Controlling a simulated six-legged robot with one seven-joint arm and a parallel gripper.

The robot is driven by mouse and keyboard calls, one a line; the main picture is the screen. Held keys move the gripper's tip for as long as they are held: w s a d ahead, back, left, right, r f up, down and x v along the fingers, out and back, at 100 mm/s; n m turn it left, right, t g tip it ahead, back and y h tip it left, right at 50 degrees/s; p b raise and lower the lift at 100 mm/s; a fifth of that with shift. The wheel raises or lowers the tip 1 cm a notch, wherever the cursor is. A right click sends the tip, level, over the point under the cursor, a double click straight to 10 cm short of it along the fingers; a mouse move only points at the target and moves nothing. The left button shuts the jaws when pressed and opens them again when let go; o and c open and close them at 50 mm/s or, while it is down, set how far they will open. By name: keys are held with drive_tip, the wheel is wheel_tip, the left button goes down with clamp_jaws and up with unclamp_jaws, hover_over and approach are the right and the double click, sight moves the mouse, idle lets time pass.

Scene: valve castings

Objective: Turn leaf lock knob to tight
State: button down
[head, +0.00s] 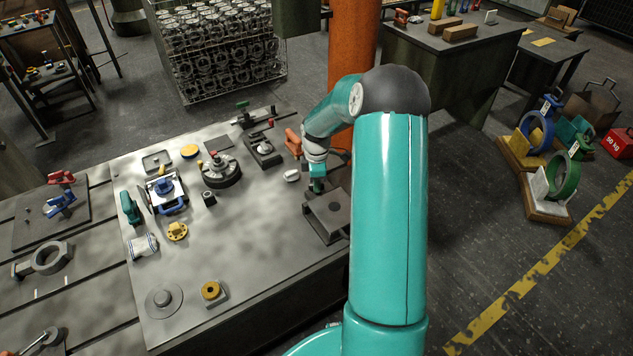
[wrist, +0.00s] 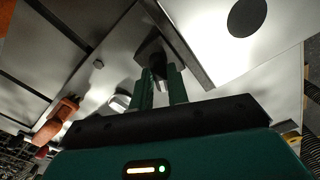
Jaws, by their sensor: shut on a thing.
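My gripper (head: 317,188) reaches down at the back edge of a grey box-like fixture (head: 331,213) with a round dark spot on its flat top. In the wrist view, my gripper (wrist: 162,82) has its two green fingers closed around a small dark knob (wrist: 158,66). The knob sits by a dark block (wrist: 150,46) beside the bright plate (wrist: 210,28) with the round dark spot (wrist: 247,17). In the head view the knob is hidden by the fingers. I cannot make out any mark of the knob's turn.
An orange tool (head: 293,142) and a small white rounded piece (head: 292,175) lie close to my gripper. A round dark fixture (head: 220,170) and a blue-framed vise (head: 165,191) stand further left. The front middle of the metal table (head: 255,240) is mostly clear.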

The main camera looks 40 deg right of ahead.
drive_tip(key=m, duration=0.5)
drive_tip(key=shift+m, duration=0.3)
drive_tip(key=m, duration=0.5)
drive_tip(key=shift+w+m, duration=0.1)
drive_tip(key=shift+m, duration=0.2)
drive_tip(key=m, duration=0.5)
drive_tip(key=shift+m, duration=0.3)
drive_tip(key=c, duration=1.6)
unclamp_jaws()
drive_tip(key=shift+c, duration=0.2)
drive_tip(key=shift+r, duration=0.15)
wheel_tip(320, 180, up, 14)
